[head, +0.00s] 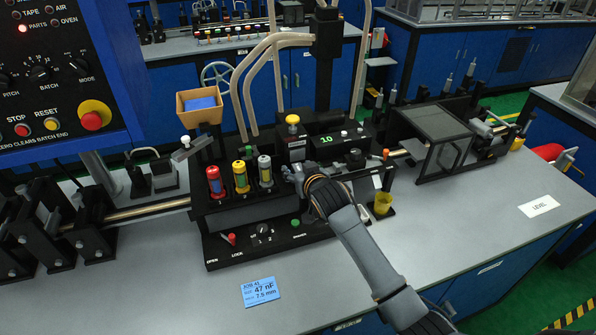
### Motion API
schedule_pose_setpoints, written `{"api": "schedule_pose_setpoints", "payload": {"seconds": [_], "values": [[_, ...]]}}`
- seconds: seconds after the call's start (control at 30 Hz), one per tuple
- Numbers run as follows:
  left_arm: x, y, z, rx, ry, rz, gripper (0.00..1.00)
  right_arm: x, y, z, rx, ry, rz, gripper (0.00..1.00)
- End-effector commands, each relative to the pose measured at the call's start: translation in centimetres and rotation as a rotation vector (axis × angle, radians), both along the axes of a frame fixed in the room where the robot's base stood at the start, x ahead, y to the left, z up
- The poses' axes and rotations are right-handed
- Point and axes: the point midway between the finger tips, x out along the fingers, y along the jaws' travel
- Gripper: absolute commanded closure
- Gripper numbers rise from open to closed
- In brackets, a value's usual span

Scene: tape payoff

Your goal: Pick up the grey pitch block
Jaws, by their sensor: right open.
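The grey pitch block (265,172) stands upright in the black machine's front rack, at the right end of a row of three. A yellow block (240,177) and a red block (215,182) stand to its left. My right gripper (291,172) is open, its fingertips just right of the grey block. I cannot tell whether they touch it. The arm comes in from the lower right and covers part of the machine's front. My left gripper is not in view.
A blue card (261,291) reading 47 nF, 7.5 mm lies on the grey bench. A yellow cup (382,203) is right of my gripper. An orange bin (200,104) and bent tubes rise behind the blocks. A control panel (60,75) fills the upper left. The front bench is mostly clear.

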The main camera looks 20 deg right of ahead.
Motion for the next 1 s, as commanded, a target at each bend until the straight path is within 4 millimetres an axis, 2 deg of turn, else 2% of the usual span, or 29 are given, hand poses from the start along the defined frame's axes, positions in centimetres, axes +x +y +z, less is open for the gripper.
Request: {"api": "schedule_pose_setpoints", "payload": {"seconds": [0.27,0.5,0.53,0.87,1.0], "values": [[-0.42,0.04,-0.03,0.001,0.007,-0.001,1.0,0.15,0.04,-0.08,0.0,-0.001,0.0,0.49],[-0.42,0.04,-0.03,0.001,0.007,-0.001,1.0,0.13,0.02,-0.09,0.0,0.0,0.0,0.98],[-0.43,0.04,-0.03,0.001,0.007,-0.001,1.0,0.13,0.02,-0.09,0.0,0.0,0.0,1.0],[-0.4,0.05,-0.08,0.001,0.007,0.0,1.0,0.18,0.04,0.16,0.001,-0.004,0.0,1.0],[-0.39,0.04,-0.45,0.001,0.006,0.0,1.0,0.21,0.03,0.9,0.001,-0.007,0.0,1.0]]}}
